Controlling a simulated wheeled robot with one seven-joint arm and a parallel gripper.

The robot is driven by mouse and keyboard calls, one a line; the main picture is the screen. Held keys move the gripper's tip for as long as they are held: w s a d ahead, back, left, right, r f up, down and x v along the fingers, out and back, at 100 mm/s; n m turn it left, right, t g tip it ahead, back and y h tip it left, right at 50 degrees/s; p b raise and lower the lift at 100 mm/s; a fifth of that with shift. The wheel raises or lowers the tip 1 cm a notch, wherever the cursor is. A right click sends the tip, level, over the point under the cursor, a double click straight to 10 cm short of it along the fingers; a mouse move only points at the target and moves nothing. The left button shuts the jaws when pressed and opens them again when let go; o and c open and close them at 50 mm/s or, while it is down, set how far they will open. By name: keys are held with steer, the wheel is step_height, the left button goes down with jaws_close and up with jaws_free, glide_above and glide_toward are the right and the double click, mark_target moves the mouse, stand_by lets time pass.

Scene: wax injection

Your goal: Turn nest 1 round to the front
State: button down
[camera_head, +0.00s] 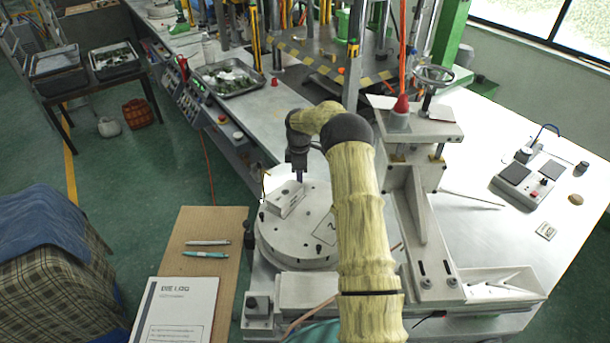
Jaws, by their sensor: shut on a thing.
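A round pale turntable (273,242) sits on the bench in front of the press stand. A dark "2" is marked on its right side, partly beside my arm. A light block (287,200) lies on its top at the back left; no "1" is readable, so I cannot tell which nest is nest 1. My gripper (299,173) points down over the back of the turntable, close behind the block. Its jaws are shut on a small dark upright post-like part, mostly hidden by the jaws. My yellow-sleeved arm hides the turntable's right edge.
A press stand (423,200) with a handwheel and red-capped part rises right of my arm. A small control box (528,185) is on the bench at right. A manual (176,312) and pens lie on a brown board at front left. A metal tray (229,78) stands behind.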

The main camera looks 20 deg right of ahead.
steer(key=shift+w+a+n, duration=0.15)
steer(key=shift+a+n, duration=1.35)
steer(key=shift+a, duration=0.35)
steer(key=shift+s+a+n+b, duration=0.25)
steer(key=shift+a+n+b, duration=0.15)
steer(key=shift+a+n, duration=0.8)
steer(key=shift+a, duration=0.15)
steer(key=c, duration=1.4)
jaws_free()
step_height(320, 180, up, 18)
steer(key=b, duration=0.3)
steer(key=shift+f, duration=0.25)
